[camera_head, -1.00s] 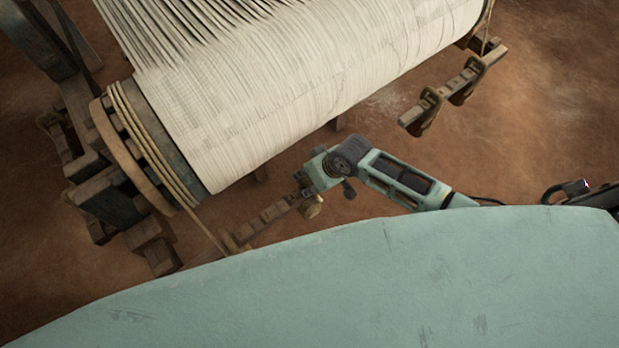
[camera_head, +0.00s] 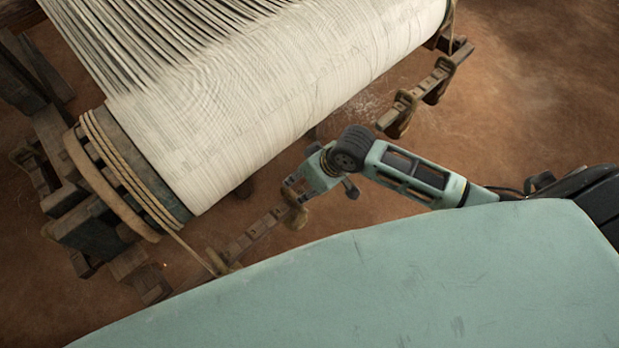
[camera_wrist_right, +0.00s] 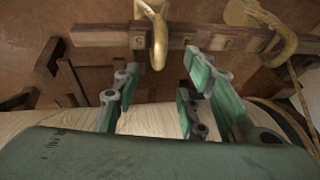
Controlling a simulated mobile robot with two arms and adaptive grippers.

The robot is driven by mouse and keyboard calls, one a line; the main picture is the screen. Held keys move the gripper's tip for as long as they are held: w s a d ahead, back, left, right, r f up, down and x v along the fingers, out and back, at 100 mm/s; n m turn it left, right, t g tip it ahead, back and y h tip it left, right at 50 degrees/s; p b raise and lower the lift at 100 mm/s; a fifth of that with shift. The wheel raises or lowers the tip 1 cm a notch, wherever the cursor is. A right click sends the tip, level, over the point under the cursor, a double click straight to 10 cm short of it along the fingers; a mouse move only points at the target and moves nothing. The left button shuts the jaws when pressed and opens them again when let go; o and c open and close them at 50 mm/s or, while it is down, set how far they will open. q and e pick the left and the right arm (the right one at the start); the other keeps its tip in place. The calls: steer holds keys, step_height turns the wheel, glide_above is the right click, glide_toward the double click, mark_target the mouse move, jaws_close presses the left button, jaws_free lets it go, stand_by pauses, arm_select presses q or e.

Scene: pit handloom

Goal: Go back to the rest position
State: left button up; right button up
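My right gripper (camera_head: 299,188) is at the end of a teal arm in the middle of the head view, just above a wooden bar with hooks (camera_head: 255,230). In the right wrist view its teal fingers (camera_wrist_right: 160,85) are apart with nothing between them. The same bar (camera_wrist_right: 95,36) runs across beyond the fingertips, with a pale curved hook (camera_wrist_right: 152,30) on it. Whether the fingers touch the bar I cannot tell. My left gripper is not in view.
The loom's cloth roll (camera_head: 270,90) lies above and left of my gripper, with rope-wound wooden end discs (camera_head: 110,170). A second hooked wooden bar (camera_head: 425,95) hangs at its right end. Bare brown floor (camera_head: 530,110) is to the right.

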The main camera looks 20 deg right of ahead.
steer(key=shift+v, duration=1.75)
steer(key=shift+a, duration=0.1)
steer(key=s+a+r, duration=0.2)
steer(key=s+a, duration=0.1)
steer(key=s, duration=0.4)
steer(key=s+d+r+m+h, duration=0.1)
steer(key=s+d+m+h, duration=0.15)
steer(key=s+d, duration=0.5)
steer(key=s+f+n+g, duration=0.1)
steer(key=s+f, duration=0.2)
steer(key=f, duration=2.5)
steer(key=s+d+f+g+h, duration=0.1)
steer(key=s+d+f, duration=0.1)
steer(key=s+f, duration=1.1)
steer(key=s, duration=0.3)
steer(key=shift+f+g, duration=0.3)
steer(key=shift+f, duration=0.05)
